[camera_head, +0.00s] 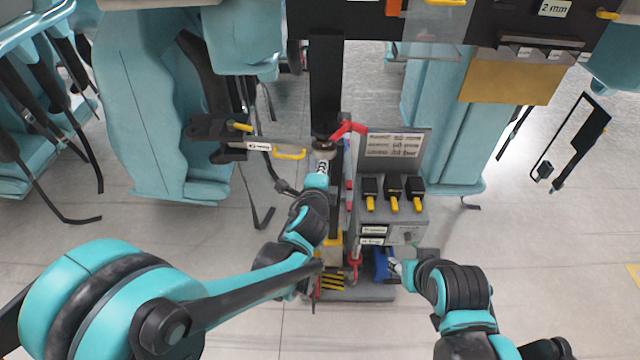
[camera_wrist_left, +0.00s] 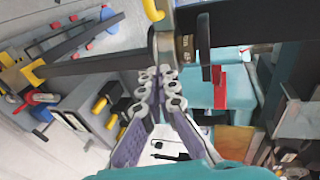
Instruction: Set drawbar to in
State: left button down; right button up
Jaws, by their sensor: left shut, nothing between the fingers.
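A dark upright bar (camera_head: 326,85), which looks like the drawbar, hangs between the teal seats in the head view. Its lower end has a round collar. My left gripper (camera_head: 322,150) is at that lower end, with its fingers shut and empty. In the left wrist view, the left fingertips (camera_wrist_left: 160,72) meet just below a dark bracket and brass-coloured collar (camera_wrist_left: 185,45); I cannot tell whether they touch it. A dark bar (camera_wrist_left: 240,22) runs right from there. My right gripper (camera_head: 396,266) is low beside a blue part of the stand; its fingers are too small to read.
A grey control stand (camera_head: 395,222) with yellow-tipped black levers (camera_head: 392,192) and a sign is just right of the bar. A red handle (camera_head: 348,129) juts close to my left gripper. Teal seats (camera_head: 155,110) flank both sides. Open floor (camera_head: 540,280) is at right.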

aim_at(327, 154)
pick_arm(q)
jog(key=shift+w+d, duration=0.1)
jog(key=shift+w, duration=1)
jog(key=w, duration=0.1)
jog(key=w+d, duration=0.1)
jog(key=w, duration=0.1)
jog(key=shift+w+b, duration=0.3)
jog(key=shift+b, duration=0.05)
jog(key=shift+r, duration=0.1)
jog(key=shift+s, duration=0.1)
